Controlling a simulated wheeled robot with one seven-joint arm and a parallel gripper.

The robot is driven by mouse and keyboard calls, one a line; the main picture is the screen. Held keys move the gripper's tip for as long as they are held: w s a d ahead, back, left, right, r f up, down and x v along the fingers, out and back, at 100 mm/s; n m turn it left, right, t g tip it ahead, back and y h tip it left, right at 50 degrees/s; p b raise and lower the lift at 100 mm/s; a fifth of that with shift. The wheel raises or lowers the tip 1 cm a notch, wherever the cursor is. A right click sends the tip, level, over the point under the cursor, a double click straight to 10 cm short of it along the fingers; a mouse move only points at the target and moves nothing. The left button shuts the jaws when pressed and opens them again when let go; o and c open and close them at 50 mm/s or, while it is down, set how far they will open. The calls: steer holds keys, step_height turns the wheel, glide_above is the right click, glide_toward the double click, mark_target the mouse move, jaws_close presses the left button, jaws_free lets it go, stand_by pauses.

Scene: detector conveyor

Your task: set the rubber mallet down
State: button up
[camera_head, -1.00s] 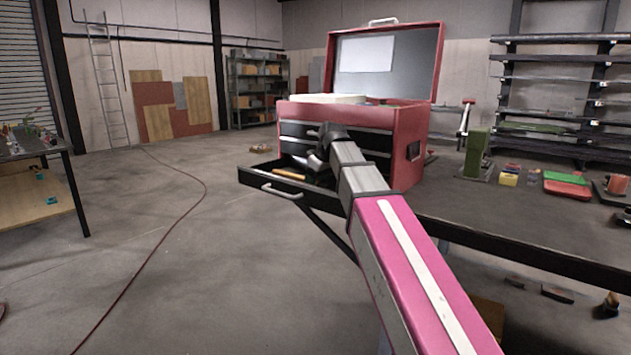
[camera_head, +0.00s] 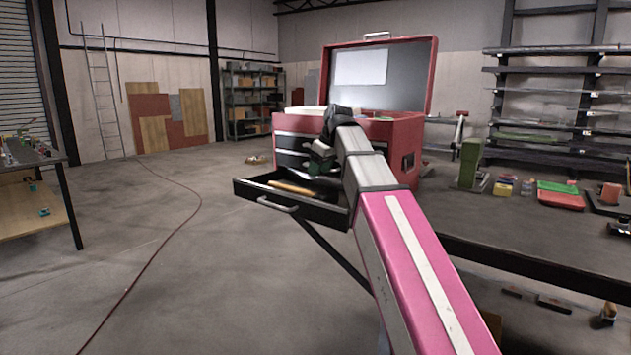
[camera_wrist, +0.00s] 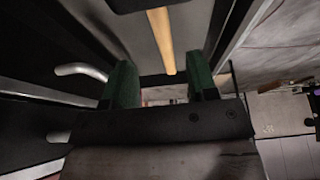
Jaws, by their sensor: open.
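The rubber mallet lies in the pulled-out drawer (camera_head: 327,213) of the red tool chest (camera_head: 399,148). Its light wooden handle (camera_head: 291,188) shows in the head view. The wrist view shows the handle (camera_wrist: 162,42) running away from me, with a dark part, likely the head, cut off at the top edge. My gripper (camera_head: 318,162) is above the drawer, behind the handle. In the wrist view its two green fingers (camera_wrist: 160,82) are apart, with nothing between them. The handle's near end lies beyond the fingertips.
The chest stands on a dark workbench (camera_head: 460,212), its lid (camera_head: 410,75) raised. A green block (camera_head: 470,162) and small coloured items, among them a red tray (camera_head: 560,201), stand to the right. The floor left of the drawer is open, crossed by a red hose (camera_head: 160,247).

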steer(key=shift+v, duration=1.3)
